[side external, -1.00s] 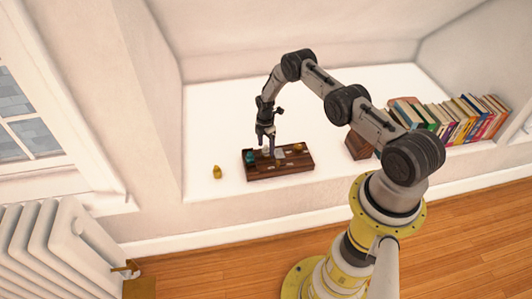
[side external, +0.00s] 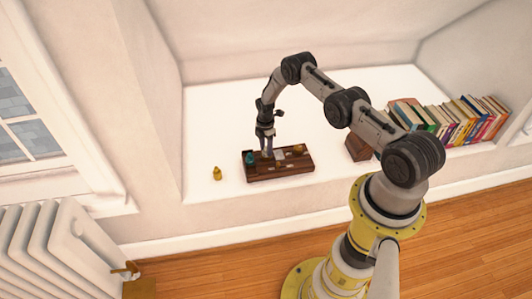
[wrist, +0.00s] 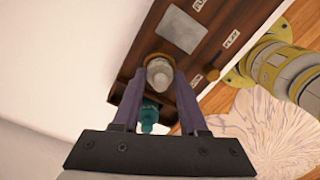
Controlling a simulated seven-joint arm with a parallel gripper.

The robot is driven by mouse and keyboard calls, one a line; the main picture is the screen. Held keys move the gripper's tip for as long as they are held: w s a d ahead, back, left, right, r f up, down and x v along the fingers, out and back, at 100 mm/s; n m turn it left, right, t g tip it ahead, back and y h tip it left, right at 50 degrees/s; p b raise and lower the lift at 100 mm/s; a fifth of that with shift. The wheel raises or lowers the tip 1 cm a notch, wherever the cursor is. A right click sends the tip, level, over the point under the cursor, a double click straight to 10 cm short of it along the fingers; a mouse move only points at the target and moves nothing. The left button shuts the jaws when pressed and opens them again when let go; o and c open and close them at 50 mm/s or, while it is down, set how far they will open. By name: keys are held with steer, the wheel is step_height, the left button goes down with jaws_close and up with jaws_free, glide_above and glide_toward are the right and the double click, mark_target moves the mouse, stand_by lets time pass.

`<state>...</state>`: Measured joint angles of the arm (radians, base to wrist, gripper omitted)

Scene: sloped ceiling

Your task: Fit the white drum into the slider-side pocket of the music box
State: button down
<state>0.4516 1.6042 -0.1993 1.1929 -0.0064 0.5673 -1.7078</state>
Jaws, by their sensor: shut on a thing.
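The music box (side external: 290,171) is a dark brown wooden block on the white ledge. In the wrist view its board (wrist: 199,52) carries a grey plate and small lettering. My gripper (side external: 267,154) points down over its left half. In the wrist view my gripper (wrist: 160,74) is shut on the white drum (wrist: 159,75), one finger on each side. A brass-coloured rim shows around the drum, at the board; how deep the drum sits is hidden. A teal piece (wrist: 148,116) stands beside it at the box's end, also in the side view (side external: 250,159).
A small yellow piece (side external: 217,173) stands alone on the ledge left of the box. A row of books (side external: 460,118) and a brown block (side external: 358,148) are at the right. The ledge behind the box is clear.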

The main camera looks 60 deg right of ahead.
steer(key=shift+r, duration=0.15)
steer(key=shift+r, duration=0.6)
steer(key=s+a+r, duration=0.6)
steer(key=s+r, duration=0.5)
steer(key=s, duration=0.1)
steer(key=s+a+n, duration=0.1)
steer(key=a+n, duration=0.4)
steer(key=a, duration=0.2)
glide_above(252, 172)
step_height(252, 172, down, 9)
steer(key=shift+s+a+r, duration=0.1)
steer(key=shift+s, duration=0.05)
steer(key=shift+f, duration=1.7)
